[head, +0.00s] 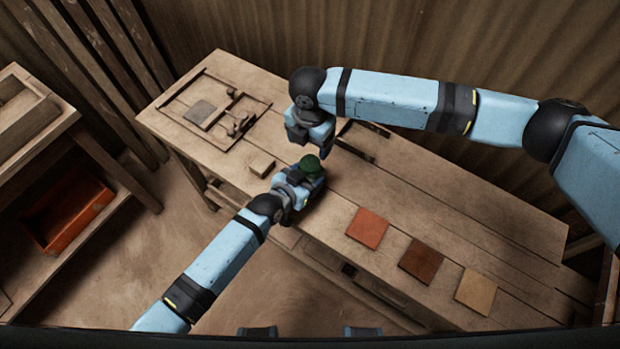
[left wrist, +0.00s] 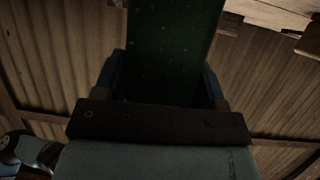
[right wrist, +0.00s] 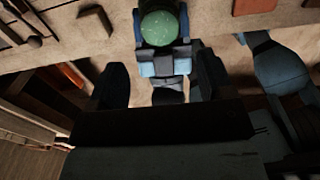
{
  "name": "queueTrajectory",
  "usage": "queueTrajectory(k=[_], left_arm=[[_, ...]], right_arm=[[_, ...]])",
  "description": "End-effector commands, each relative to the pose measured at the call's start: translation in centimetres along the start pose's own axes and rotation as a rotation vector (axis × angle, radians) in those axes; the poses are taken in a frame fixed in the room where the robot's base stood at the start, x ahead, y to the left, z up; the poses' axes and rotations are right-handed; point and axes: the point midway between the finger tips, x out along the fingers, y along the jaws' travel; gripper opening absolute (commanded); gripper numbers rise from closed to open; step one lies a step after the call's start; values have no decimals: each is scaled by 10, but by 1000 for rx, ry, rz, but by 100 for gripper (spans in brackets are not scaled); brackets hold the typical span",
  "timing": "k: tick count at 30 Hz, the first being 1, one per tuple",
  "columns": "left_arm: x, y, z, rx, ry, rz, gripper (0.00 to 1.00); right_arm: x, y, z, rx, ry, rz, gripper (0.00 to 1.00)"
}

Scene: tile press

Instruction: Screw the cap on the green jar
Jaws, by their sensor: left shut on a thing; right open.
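The green jar (head: 311,163) is held upright in my left gripper (head: 304,180), above the near edge of the bench or just at it. Its dark green speckled side fills the upper middle of the left wrist view (left wrist: 172,50), between the fingers. In the right wrist view its round, lighter green top (right wrist: 160,24) faces me; I cannot tell whether this top is a separate cap. My right gripper (head: 312,143) is open and empty just above and behind the jar. Its two dark fingers (right wrist: 160,82) are apart, with the jar beyond them.
The wooden bench (head: 420,205) carries an orange-red tile (head: 367,228), a brown tile (head: 421,260) and a tan tile (head: 475,291). A small wooden block (head: 262,165) lies left of the jar. A framed fixture with a grey plate (head: 200,114) is at the far left. An orange bin (head: 68,214) sits on a side shelf.

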Motion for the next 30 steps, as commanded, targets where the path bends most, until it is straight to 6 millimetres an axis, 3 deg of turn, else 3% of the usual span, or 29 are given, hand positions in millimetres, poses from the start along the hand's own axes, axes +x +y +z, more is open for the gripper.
queueTrajectory(k=[8, 21, 30], left_arm=[[0, 0, 0, 0, 0, 0, 0], [0, 0, 0, 0, 0, 0, 0], [0, 0, 0, 0, 0, 0, 0]], right_arm=[[12, 0, 0, 2, 1, -1, 74], [72, 0, 0, 1, 0, -1, 74], [80, 0, 0, 1, -1, 1, 74]])
